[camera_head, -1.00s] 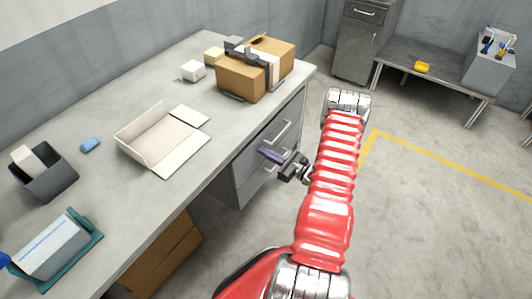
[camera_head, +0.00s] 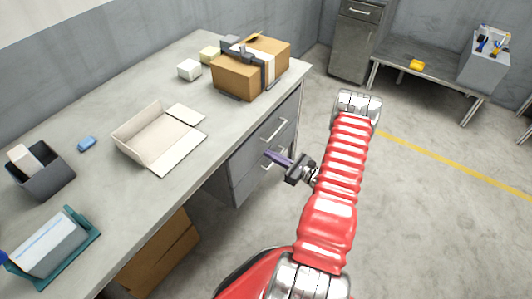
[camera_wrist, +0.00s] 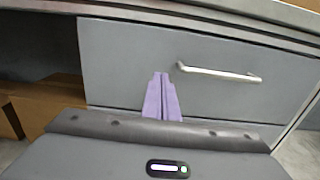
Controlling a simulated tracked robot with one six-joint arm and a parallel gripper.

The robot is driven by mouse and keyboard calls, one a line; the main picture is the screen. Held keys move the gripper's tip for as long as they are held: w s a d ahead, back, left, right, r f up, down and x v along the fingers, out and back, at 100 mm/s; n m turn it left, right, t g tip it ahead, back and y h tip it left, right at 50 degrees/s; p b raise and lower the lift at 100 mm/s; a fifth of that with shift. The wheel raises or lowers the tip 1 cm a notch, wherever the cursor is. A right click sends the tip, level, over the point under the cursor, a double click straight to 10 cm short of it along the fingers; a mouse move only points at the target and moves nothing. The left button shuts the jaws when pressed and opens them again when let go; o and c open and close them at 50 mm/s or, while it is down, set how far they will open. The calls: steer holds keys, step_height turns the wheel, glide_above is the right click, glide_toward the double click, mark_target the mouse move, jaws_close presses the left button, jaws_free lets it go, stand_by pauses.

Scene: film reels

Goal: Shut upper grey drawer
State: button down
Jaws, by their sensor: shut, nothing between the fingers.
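The upper grey drawer (camera_head: 250,147) is in the unit under the right end of the desk. Its front looks flush with the unit, with no open gap visible. Its silver bar handle (camera_head: 274,129) also shows in the wrist view (camera_wrist: 218,73), right of my fingers. My gripper (camera_head: 271,154), with purple fingers, is shut and empty in front of the drawer unit. In the wrist view the fingers (camera_wrist: 162,76) point at the upper drawer's front (camera_wrist: 125,50), left of its handle. I cannot tell whether they touch it.
A lower drawer with its own handle (camera_head: 274,160) is below. The desk (camera_head: 205,100) holds a cardboard box (camera_head: 237,78), an open cream tray (camera_head: 160,145), and a dark bin (camera_head: 45,178). A brown box (camera_head: 160,250) stands under the desk. The floor to the right is clear.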

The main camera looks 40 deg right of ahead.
steer(key=v, duration=0.9)
steer(key=shift+s, duration=0.15)
